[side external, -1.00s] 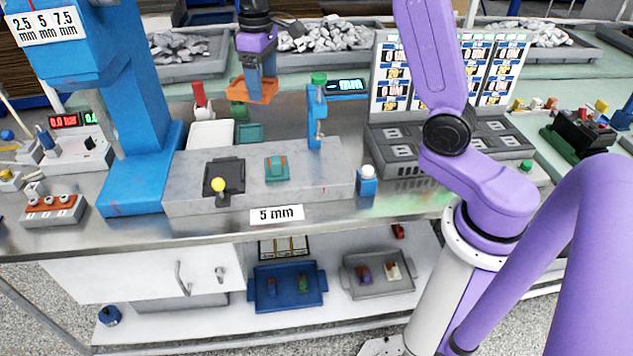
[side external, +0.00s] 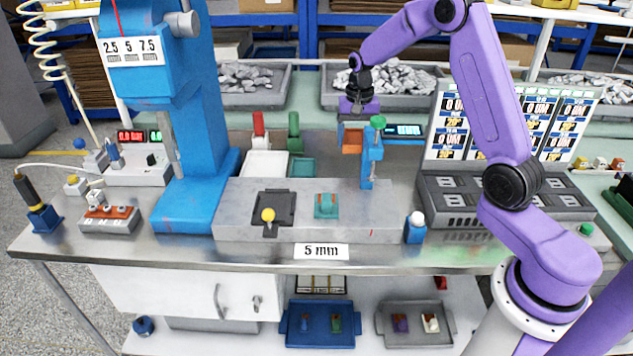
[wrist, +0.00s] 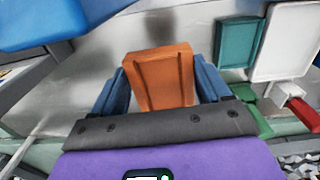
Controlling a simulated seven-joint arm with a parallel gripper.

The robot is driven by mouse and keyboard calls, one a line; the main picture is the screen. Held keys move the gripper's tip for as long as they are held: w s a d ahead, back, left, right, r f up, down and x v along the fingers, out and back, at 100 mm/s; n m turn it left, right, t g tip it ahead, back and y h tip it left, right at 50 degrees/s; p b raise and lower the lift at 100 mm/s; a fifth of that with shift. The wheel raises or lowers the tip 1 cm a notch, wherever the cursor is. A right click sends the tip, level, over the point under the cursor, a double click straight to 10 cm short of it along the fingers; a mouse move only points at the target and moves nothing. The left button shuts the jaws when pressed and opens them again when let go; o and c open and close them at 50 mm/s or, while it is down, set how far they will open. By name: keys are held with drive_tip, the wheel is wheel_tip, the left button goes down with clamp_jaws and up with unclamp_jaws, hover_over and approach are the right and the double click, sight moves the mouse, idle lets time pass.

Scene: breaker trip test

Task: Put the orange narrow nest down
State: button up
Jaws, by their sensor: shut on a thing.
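The orange narrow nest (side external: 352,140) is a small orange block with thin ridges on its face, seen best in the wrist view (wrist: 160,78). My gripper (side external: 357,128) is shut on it, with one blue finger on each side in the wrist view (wrist: 162,92). In the side view the nest hangs behind the grey block (side external: 225,224), just left of the blue clamp post with the green knob (side external: 377,123). The post partly hides the fingers. Whether the nest touches the bench cannot be told.
A white tray (side external: 265,163) and a teal tray (side external: 302,168) lie left of the nest, with red (side external: 259,124) and green (side external: 294,130) handled pieces behind. A black plate (side external: 262,208) and a teal piece (side external: 326,204) sit on the grey block. The blue press (side external: 205,150) stands left.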

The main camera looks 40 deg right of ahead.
sight(355, 169)
drive_tip(key=f, duration=0.5)
drive_tip(key=shift+s+d+f, duration=0.1)
drive_tip(key=shift+d+f, duration=0.1)
drive_tip(key=shift+f, duration=2.45)
drive_tip(key=shift+f, duration=0.1)
drive_tip(key=o, duration=1.2)
drive_tip(key=shift+o, duration=0.2)
wheel_tip(355, 169, up, 12)
drive_tip(key=shift+r, duration=0.1)
